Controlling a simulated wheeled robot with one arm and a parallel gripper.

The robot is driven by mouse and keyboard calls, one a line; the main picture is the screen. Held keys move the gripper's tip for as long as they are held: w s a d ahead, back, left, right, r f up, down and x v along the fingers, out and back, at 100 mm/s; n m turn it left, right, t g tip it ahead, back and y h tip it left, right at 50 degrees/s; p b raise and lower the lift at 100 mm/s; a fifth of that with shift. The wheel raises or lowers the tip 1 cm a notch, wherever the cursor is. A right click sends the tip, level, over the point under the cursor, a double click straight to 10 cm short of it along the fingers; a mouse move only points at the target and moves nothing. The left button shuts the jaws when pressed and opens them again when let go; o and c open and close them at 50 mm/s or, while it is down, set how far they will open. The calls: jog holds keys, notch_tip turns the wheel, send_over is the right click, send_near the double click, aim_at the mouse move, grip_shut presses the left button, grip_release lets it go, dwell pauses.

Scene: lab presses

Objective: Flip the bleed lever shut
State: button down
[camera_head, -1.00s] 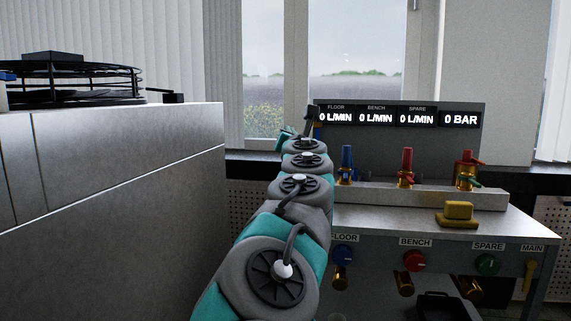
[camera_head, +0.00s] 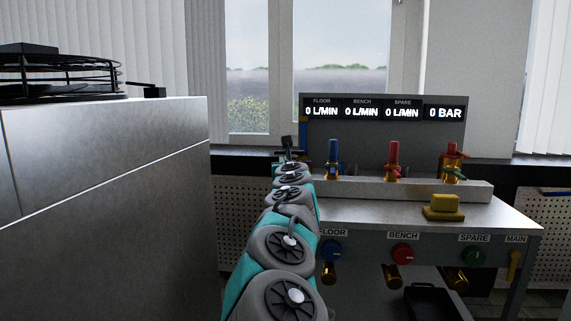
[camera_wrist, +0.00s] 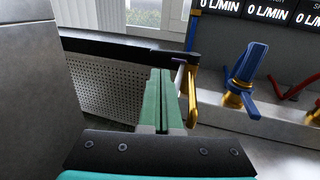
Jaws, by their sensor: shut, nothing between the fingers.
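My gripper (camera_wrist: 160,75) is shut and empty, its green fingers pressed together in the wrist view. In the head view it is a small dark shape (camera_head: 288,145) at the far end of my arm, left of the blue valve. A brass-coloured lever-like part (camera_wrist: 192,98) hangs just right of the fingertips; I cannot tell whether they touch. No label shows which part is the bleed lever. The blue valve handle (camera_wrist: 250,62) on a brass body stands further right, apart from the fingers; the head view shows it upright (camera_head: 333,152).
The bench (camera_head: 480,215) carries red valves (camera_head: 393,155) and a yellow block (camera_head: 444,203). The gauge panel (camera_head: 455,130) reads zero throughout. A tall grey cabinet (camera_head: 110,190) stands left. A dark window ledge (camera_wrist: 110,45) and perforated panel (camera_wrist: 105,85) lie behind the gripper.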

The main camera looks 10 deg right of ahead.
aim_at(279, 153)
jog(key=shift+w+d+r+p, duration=0.15)
jog(key=shift+w+p, duration=0.5)
jog(key=shift+w, duration=1.3)
jog(key=shift+w+d+f+p, duration=0.15)
jog(key=shift+w+p, duration=0.45)
jog(key=shift+w, duration=1.35)
jog(key=shift+w+a+r+m+h+p, duration=0.15)
jog(key=shift+w+m+h+p, duration=0.15)
jog(key=shift+h+p, duration=0.4)
jog(key=shift+w+a+m+h+p, duration=0.1)
jog(key=shift+w+m+h+p, duration=0.25)
jog(key=shift+m+h+p, duration=0.65)
jog(key=shift+w+g+p, duration=0.1)
jog(key=shift+g+p, duration=0.2)
jog(key=shift+p, duration=0.1)
jog(key=shift+w+a, duration=0.1)
jog(key=shift+w, duration=0.2)
jog(key=shift+s, duration=0.1)
